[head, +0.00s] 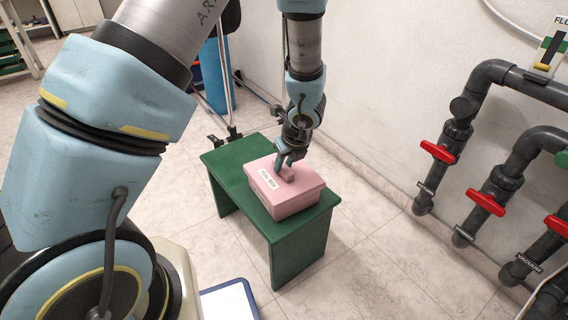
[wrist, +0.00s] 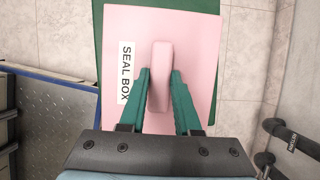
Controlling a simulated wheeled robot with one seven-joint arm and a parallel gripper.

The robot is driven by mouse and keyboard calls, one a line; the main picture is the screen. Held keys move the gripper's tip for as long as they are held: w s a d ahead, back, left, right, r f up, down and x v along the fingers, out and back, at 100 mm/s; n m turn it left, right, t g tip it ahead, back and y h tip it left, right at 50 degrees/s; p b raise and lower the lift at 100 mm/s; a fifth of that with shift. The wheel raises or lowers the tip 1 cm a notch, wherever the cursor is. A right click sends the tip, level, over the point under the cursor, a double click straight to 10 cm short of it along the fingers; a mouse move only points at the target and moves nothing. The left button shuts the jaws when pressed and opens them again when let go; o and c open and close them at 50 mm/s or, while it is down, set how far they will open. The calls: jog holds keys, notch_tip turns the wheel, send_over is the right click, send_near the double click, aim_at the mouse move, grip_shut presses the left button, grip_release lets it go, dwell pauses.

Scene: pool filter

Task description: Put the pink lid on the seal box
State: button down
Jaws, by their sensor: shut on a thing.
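The pink lid (head: 308,184) lies level on top of the pink seal box (head: 299,206) in the head view, edges roughly lined up. I cannot tell if a thin gap is left between them. In the wrist view the lid (wrist: 195,45) fills the middle, with a white "SEAL BOX" label (wrist: 126,72) left of its raised pink handle (wrist: 161,55). My gripper (wrist: 160,76) is shut on this handle, one green finger on each side. In the head view my gripper (head: 285,162) comes down onto the handle from above. The box walls are hidden in the wrist view.
The box stands on a green stool (head: 222,164) on the tiled floor. Dark pipes with red valve handles (head: 437,152) run along the wall at the right. A blue cylinder (head: 214,75) stands behind. Bare floor (head: 375,270) lies right of the stool.

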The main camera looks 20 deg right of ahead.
dwell(0.3)
jog(key=c, duration=0.5)
grip_release()
jog(key=shift+c, duration=0.2)
jog(key=p+v, duration=0.4)
jog(key=v, duration=0.6)
jog(key=shift+s+r, duration=0.25)
jog(key=shift+r, duration=0.05)
